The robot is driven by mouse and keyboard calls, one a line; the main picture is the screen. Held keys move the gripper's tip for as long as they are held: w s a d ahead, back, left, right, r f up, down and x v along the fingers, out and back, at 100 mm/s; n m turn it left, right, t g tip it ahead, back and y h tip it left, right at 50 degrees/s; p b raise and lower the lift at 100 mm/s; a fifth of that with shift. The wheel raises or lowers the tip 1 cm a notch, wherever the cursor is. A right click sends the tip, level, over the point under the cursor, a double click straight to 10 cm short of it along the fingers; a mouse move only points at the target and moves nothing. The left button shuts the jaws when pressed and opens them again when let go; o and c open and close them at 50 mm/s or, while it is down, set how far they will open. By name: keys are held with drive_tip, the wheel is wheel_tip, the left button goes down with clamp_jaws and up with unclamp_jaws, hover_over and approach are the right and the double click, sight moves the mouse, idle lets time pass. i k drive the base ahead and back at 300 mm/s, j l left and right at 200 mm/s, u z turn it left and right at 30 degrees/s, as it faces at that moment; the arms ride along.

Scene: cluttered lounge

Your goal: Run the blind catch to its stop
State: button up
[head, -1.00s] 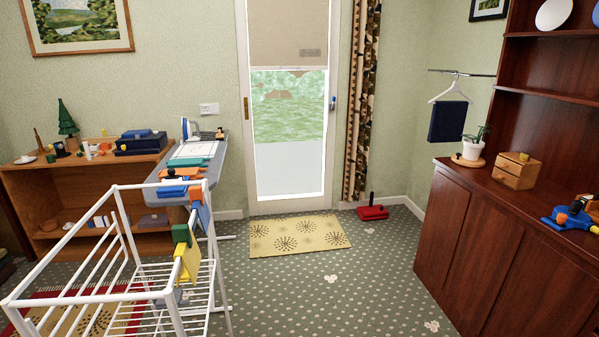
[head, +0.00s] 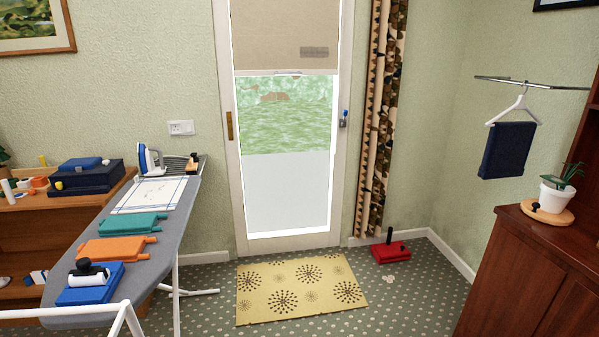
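A beige roller blind (head: 285,30) covers the upper part of the glazed white door (head: 222,130). A thin pale bar (head: 288,72) runs along the blind's lower edge, and a grey patch (head: 314,52) shows above it. A small blue piece (head: 345,114) on a dark mount sits on the door's right side, a little below the blind's edge. It may be the catch, but it is too small to tell its form or its stop. My gripper is not in view.
An ironing board (head: 190,225) with an iron (head: 150,160) and coloured cases stands at left. A white rack rail (head: 60,312) crosses the near left. A yellow mat (head: 300,288) lies before the door. A red item (head: 390,252) and dark cabinet (head: 520,275) are at right.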

sight(346, 112)
drive_tip(key=i, duration=3.8)
drive_tip(key=i+j+z, duration=0.1)
drive_tip(key=i+z, duration=0.25)
drive_tip(key=i, duration=0.2)
